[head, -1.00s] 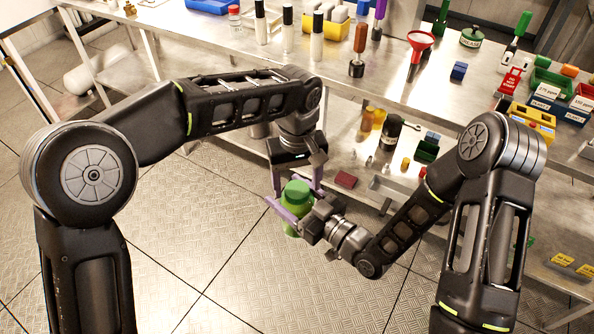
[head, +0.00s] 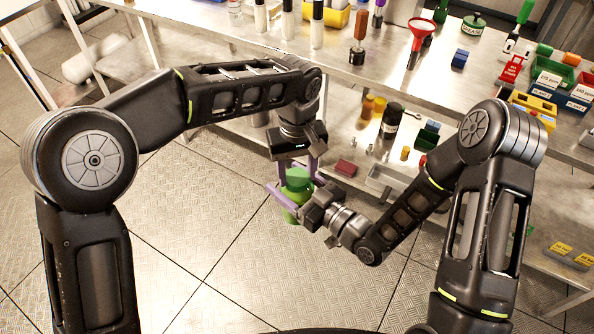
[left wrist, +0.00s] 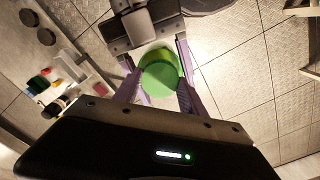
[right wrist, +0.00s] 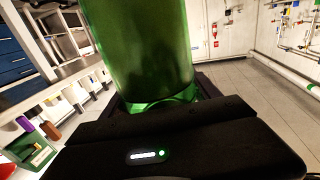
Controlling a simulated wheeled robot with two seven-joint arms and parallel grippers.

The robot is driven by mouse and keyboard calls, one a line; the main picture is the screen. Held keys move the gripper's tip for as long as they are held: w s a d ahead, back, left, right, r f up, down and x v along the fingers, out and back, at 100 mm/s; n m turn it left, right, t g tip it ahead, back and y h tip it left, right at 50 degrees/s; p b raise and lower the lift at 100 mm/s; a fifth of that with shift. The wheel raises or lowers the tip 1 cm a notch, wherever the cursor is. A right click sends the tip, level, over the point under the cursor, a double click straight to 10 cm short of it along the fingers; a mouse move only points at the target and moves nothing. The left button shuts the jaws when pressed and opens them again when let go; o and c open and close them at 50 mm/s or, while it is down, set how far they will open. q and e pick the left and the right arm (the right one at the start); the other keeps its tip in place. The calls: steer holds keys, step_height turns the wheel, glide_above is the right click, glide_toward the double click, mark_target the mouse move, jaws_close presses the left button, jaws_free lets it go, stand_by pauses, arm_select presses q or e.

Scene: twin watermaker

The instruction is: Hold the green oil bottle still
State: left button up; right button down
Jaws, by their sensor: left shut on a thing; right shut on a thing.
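The green oil bottle (head: 291,214) is held upright above the floor, in front of the workbench. Its lighter green cap (head: 298,174) is on top; the left wrist view shows the round cap (left wrist: 160,80) from above. My left gripper (head: 297,168) comes down from above, its purple fingers shut on the cap's two sides. My right gripper (head: 290,193) reaches in from the right and is shut on the bottle's body. The right wrist view shows the translucent green bottle (right wrist: 142,50) close up, hiding most of that gripper's fingers.
The steel workbench (head: 400,75) stands behind, with a red funnel (head: 420,30), bottles and bins on top. Its lower shelf holds a dark bottle (head: 391,121) and small parts. The tiled floor (head: 220,240) around the bottle is clear.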

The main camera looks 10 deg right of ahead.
arm_select(q)
jaws_close()
steer(key=m, duration=1.4)
steer(key=shift+m, duration=0.3)
steer(key=o, duration=1.2)
jaws_free()
steer(key=shift+r, duration=2.25)
